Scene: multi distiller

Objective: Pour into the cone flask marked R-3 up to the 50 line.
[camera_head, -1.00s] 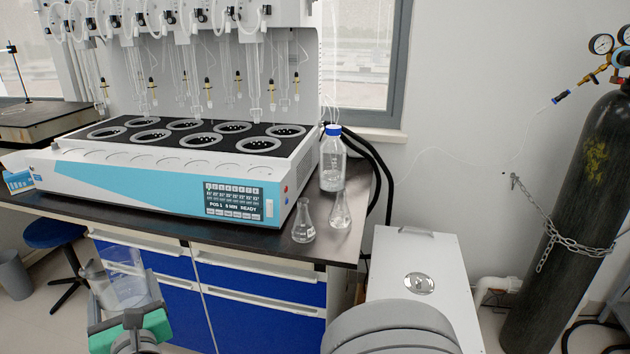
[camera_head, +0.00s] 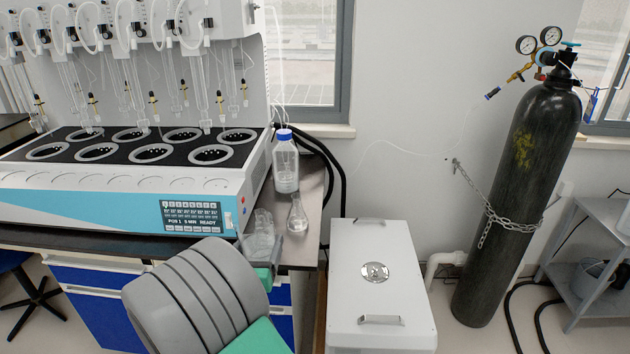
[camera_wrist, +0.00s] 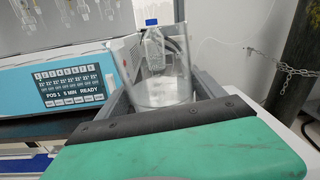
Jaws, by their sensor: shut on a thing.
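My gripper (camera_head: 262,254) is shut on a clear glass beaker (camera_head: 258,243), which looks upright. The gripper (camera_wrist: 160,104) and beaker (camera_wrist: 165,88) also show in the wrist view, where the beaker stands between the two grey fingers. In the head view the beaker is at the bench's front edge, in front of the flasks. One clear cone flask (camera_head: 297,217) stands upright on the bench just right of the beaker. A second flask is mostly hidden behind or overlapping the beaker. No R-3 mark or 50 line is readable on either.
A blue-capped bottle (camera_head: 287,172) stands behind the flasks. The multi distiller (camera_head: 110,205) fills the bench to the left. A white box unit (camera_head: 377,300) stands on the floor right of the bench, and a chained black gas cylinder (camera_head: 512,200) is further right.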

